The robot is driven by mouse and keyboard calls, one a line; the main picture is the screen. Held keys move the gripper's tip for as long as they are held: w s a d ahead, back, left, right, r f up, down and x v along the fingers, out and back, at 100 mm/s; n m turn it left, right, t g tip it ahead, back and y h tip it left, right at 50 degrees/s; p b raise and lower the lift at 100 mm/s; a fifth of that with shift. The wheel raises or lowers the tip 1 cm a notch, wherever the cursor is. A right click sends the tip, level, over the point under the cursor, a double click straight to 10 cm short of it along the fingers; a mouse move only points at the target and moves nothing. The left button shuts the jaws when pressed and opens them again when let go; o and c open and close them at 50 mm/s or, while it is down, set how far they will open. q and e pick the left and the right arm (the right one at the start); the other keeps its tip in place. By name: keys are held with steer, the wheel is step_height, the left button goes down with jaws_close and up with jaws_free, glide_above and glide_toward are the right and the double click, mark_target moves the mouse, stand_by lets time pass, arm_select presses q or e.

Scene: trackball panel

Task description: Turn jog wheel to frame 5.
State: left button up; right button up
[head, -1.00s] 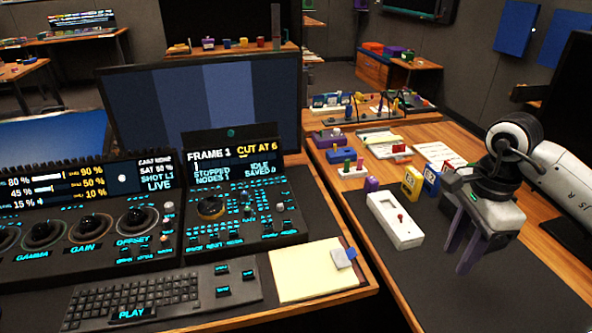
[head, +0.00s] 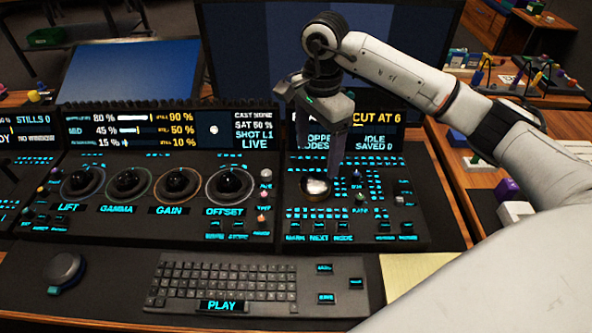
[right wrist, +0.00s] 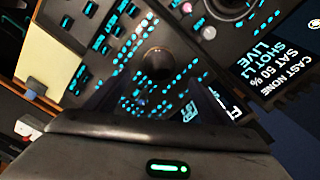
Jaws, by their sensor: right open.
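The jog wheel (head: 316,187) is a small round knob with a gold rim on the right-hand black panel; its top looks bright. In the right wrist view the wheel (right wrist: 157,62) shows as a dark disc among lit cyan keys. My right gripper (head: 322,158) is open and empty, fingers pointing down, just above and behind the wheel in the picture; contact cannot be made out. The screen (head: 376,115) above the panel reads "CUT AT 6", "IDLE" and "SAVED 0"; my gripper hides the frame number. My left gripper is not in view.
Left of the wheel is a panel with several trackballs (head: 231,184). A keyboard (head: 221,281) lies in front, with a cream pad (head: 408,272) to its right. My right arm covers much of the right side. A monitor (head: 240,50) stands behind.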

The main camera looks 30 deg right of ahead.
mark_target(315, 182)
step_height(315, 182, down, 7)
steer(key=shift+s+a+f+p, duration=0.1)
steer(key=shift+s+f+p, duration=0.05)
steer(key=shift+p, duration=0.15)
steer(key=shift+f, duration=0.7)
steer(key=c, duration=1)
steer(key=shift+c, duration=0.2)
